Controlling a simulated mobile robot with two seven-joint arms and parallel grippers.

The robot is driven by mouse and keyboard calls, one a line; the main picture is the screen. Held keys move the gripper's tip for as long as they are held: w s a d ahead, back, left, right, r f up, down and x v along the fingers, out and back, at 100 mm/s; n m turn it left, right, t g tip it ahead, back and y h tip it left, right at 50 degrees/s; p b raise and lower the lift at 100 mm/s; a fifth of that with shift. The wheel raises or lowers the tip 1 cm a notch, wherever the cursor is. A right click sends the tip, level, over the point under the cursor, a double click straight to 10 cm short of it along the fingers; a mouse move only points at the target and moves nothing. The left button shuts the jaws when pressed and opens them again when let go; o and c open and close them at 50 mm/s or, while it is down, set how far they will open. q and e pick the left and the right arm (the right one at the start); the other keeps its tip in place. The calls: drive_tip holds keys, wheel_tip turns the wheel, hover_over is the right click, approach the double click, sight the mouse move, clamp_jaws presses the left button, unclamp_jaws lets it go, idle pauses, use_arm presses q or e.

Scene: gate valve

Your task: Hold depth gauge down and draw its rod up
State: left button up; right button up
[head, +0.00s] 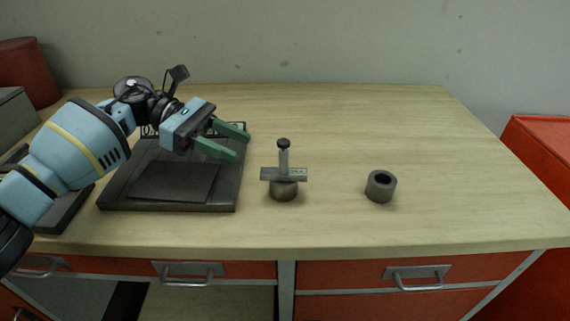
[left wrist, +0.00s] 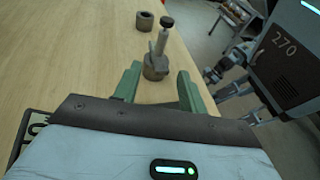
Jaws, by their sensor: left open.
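The depth gauge (head: 284,174) stands upright on the workbench, right of the dark plate. It has a flat crossbar, a vertical rod with a dark round knob on top, and a round grey piece under the bar. My left gripper (head: 243,143) is open and empty, left of the gauge and apart from it, its green fingers pointing right. In the left wrist view the gauge (left wrist: 155,66) shows ahead, beyond the gap between the two green fingertips (left wrist: 160,72). My right gripper is in neither view.
A grey hollow cylinder (head: 380,186) stands right of the gauge; it also shows in the left wrist view (left wrist: 145,21). A dark plate (head: 112,196) lies under my left arm. Red drawers (head: 390,303) are below the bench edge. The bench's right side is clear.

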sight(278, 170)
use_arm(q)
drive_tip(key=p+x, duration=0.1)
drive_tip(key=x, duration=0.6)
drive_tip(key=shift+s+d+f, duration=0.1)
drive_tip(key=shift+d, duration=0.05)
drive_tip(key=shift+s+d+f, duration=0.15)
drive_tip(key=shift+d+f, duration=0.05)
drive_tip(key=shift+d, duration=0.45)
drive_tip(key=shift+s+d+f, duration=0.1)
drive_tip(key=shift+d, duration=0.3)
drive_tip(key=shift+c, duration=0.3)
